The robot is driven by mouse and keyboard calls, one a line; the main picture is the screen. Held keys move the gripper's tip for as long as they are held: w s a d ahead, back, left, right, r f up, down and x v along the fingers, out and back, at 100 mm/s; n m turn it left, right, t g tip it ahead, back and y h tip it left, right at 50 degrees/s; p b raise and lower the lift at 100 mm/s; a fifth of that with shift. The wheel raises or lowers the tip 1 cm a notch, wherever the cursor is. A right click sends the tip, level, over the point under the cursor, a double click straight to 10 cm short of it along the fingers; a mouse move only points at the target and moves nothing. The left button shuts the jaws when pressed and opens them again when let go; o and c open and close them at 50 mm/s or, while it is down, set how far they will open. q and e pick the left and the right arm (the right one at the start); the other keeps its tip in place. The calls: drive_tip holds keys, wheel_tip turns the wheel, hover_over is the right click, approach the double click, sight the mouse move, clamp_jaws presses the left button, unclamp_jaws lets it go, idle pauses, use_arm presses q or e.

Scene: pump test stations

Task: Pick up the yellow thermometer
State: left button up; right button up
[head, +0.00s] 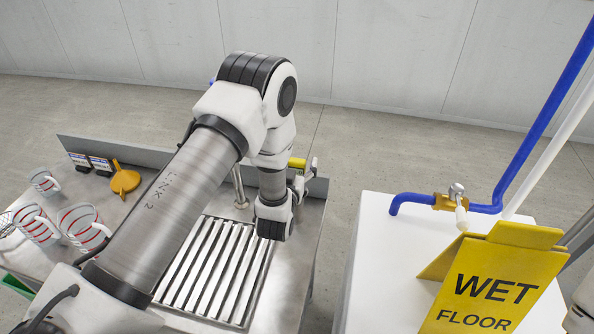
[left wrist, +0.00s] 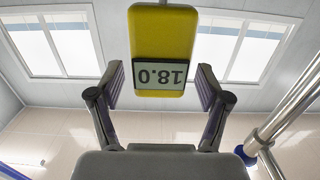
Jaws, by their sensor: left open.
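The yellow thermometer (left wrist: 163,38) fills the top middle of the left wrist view. Its display reads 18.0, upside down in that picture. My left gripper (left wrist: 160,86) is open, with one finger on each side of the thermometer's display end. Gaps show between the pads and its sides, so it is not gripped. In the head view, a small yellow part of the thermometer (head: 297,162) shows beside my left gripper (head: 309,176), at the back right of the metal bench. My arm hides much of that spot. My right gripper is not in view.
The metal bench (head: 296,285) has a slatted drain and a tap post (head: 239,188) beside my left arm. Striped jugs (head: 84,228) and a yellow funnel (head: 124,179) stand at left. A white block with a blue pipe (head: 534,135) and WET FLOOR sign (head: 500,280) stands at right.

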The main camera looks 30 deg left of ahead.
use_arm(q)
drive_tip(key=shift+s, duration=0.1)
drive_tip(key=c, duration=1.3)
drive_tip(key=shift+o, duration=0.2)
